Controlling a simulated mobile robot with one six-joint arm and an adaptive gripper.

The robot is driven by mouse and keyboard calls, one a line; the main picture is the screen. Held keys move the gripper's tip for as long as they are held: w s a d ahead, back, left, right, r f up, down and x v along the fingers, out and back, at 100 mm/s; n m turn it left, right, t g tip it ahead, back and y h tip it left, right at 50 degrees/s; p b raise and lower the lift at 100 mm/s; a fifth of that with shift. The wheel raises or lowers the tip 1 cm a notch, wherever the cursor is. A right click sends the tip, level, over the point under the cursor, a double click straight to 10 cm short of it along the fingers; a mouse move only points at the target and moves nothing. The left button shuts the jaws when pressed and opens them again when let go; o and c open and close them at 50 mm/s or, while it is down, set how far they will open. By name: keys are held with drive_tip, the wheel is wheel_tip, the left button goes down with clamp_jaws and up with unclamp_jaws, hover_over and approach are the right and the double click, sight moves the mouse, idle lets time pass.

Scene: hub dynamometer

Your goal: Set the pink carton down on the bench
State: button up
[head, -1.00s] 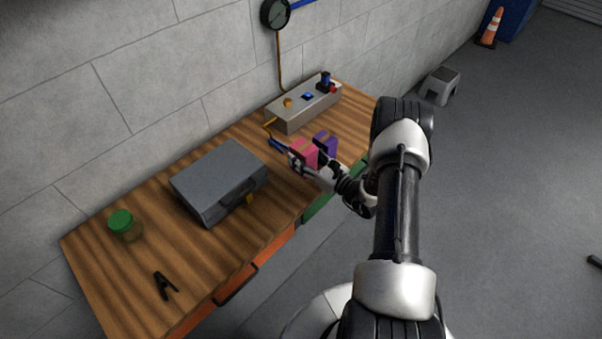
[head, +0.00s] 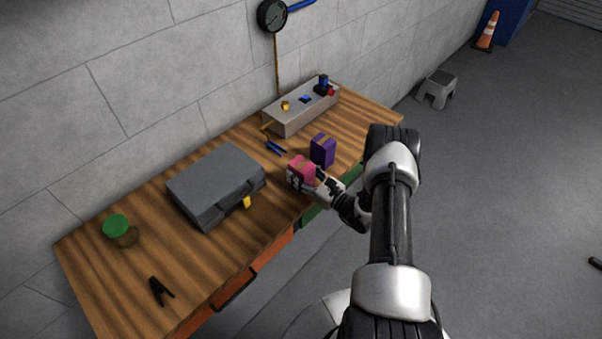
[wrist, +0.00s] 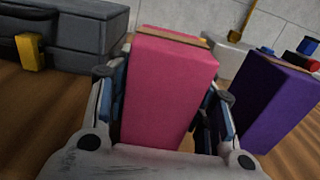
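The pink carton (head: 302,168) is upright near the front edge of the wooden bench (head: 195,255). In the wrist view the pink carton (wrist: 166,95) stands between the fingers of my gripper (wrist: 168,95). The gripper looks shut on it, with the blue pads against its sides. A narrow gap shows low down beside the right pad. My gripper also shows in the head view (head: 305,180). The carton's lower end is hidden by the gripper, so I cannot tell whether it touches the bench.
A purple carton (head: 322,151) stands close behind and to the right. A grey case (head: 215,183) lies to the left. Blue-handled pliers (head: 276,148) and a grey control box (head: 300,112) are behind. A green-lidded jar (head: 117,228) and black clamp (head: 160,291) are at the far left.

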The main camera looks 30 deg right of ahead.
drive_tip(key=o, duration=0.3)
drive_tip(key=shift+o, duration=0.2)
drive_tip(key=shift+r, duration=0.15)
